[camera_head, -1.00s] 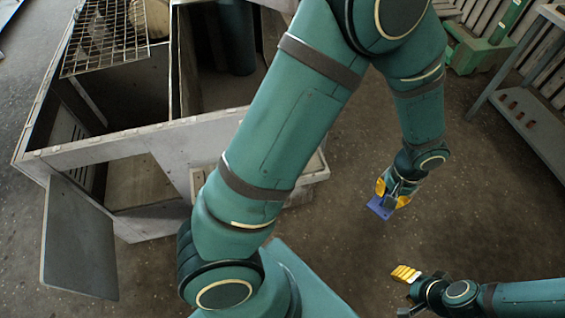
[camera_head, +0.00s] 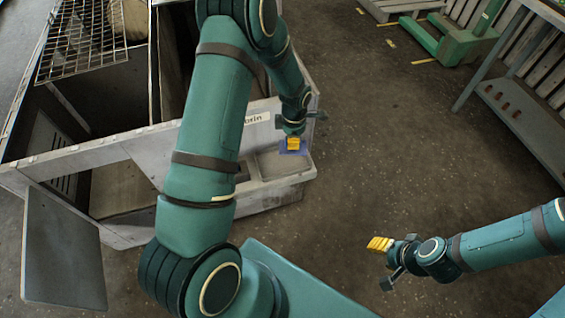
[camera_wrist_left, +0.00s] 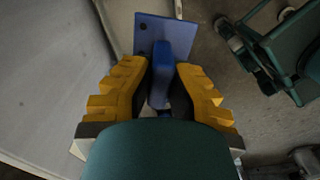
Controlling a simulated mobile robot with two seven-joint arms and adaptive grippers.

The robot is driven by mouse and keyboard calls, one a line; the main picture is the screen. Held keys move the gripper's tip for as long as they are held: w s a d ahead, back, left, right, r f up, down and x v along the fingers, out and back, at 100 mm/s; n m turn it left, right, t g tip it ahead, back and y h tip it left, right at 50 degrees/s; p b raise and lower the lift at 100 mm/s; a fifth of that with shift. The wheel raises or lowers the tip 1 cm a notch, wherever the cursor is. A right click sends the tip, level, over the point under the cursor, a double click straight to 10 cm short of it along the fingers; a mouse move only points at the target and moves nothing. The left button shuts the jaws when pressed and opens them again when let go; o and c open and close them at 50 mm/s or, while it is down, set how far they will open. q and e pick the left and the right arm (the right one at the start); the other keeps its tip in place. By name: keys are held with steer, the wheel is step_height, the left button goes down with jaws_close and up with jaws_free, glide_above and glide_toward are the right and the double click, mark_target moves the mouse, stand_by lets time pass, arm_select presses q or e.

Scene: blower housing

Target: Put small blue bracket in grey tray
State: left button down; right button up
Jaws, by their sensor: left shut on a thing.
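The small blue bracket (camera_head: 284,152) is held in my left gripper (camera_head: 293,146), over the right part of the grey tray (camera_head: 270,166) in the head view. In the left wrist view, the yellow fingers (camera_wrist_left: 160,90) are shut on the upright rib of the bracket (camera_wrist_left: 147,33), and its flat plate sticks out beyond them. I cannot tell how far the bracket is above the tray floor. My right gripper (camera_head: 381,244) is away over the floor at the lower right, with nothing visible in it. Its fingers are too small to tell open from shut.
The large grey housing (camera_head: 110,155) with open compartments and a wire grid (camera_head: 85,40) fills the left. A panel (camera_head: 62,250) hangs open at its front. A green stand (camera_head: 455,40) and a grey bench (camera_head: 520,110) are at the right. The floor between is clear.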

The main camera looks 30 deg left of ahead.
mark_target(283, 142)
arm_select(q)
steer(key=a+n, duration=0.1)
steer(key=a+f+n, duration=0.2)
steer(key=shift+a+n, duration=0.4)
step_height(283, 142, down, 5)
steer(key=shift+f+b, duration=0.2)
steer(key=shift+b, duration=0.35)
steer(key=shift+f+b, duration=0.45)
steer(key=shift+f, duration=1.8)
steer(key=shift+r, duration=0.1)
steer(key=shift+f, duration=0.2)
steer(key=c, duration=1.1)
jaws_free()
steer(key=shift+r, duration=0.1)
